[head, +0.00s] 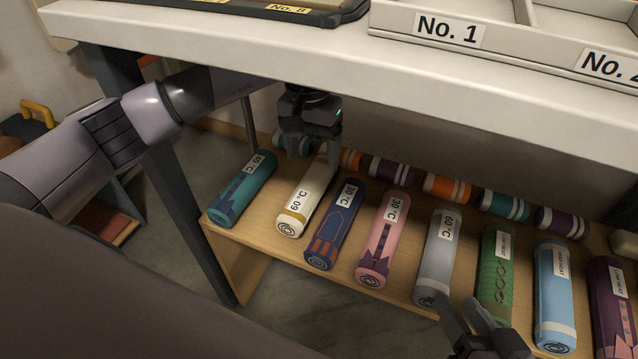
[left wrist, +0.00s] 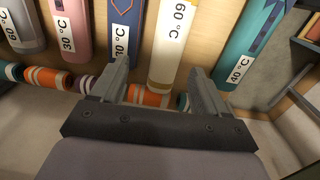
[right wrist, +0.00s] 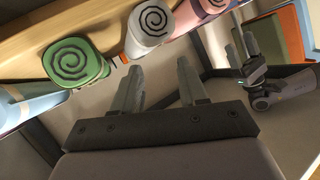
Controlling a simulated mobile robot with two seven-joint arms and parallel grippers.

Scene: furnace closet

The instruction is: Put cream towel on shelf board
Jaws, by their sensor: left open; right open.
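The cream towel (head: 299,205) is a rolled towel with a tan band and a 60 °C label. It lies on the wooden shelf board (head: 238,246) under the white top, between a teal roll and a navy roll. My left gripper (head: 314,150) is open over the far end of the cream towel. In the left wrist view the cream towel (left wrist: 172,50) lies between the two open fingers (left wrist: 162,85); I cannot tell if they touch it. My right gripper (head: 470,330) is open and empty in front of the board, below the grey roll and green roll (right wrist: 75,60).
A teal roll (head: 242,190) and a navy roll (head: 335,225) flank the cream towel closely. Pink (head: 382,240), grey (head: 438,255) and other rolls fill the board to the right. Small striped rolls (head: 445,188) line the back. The white top (head: 300,55) hangs over the board.

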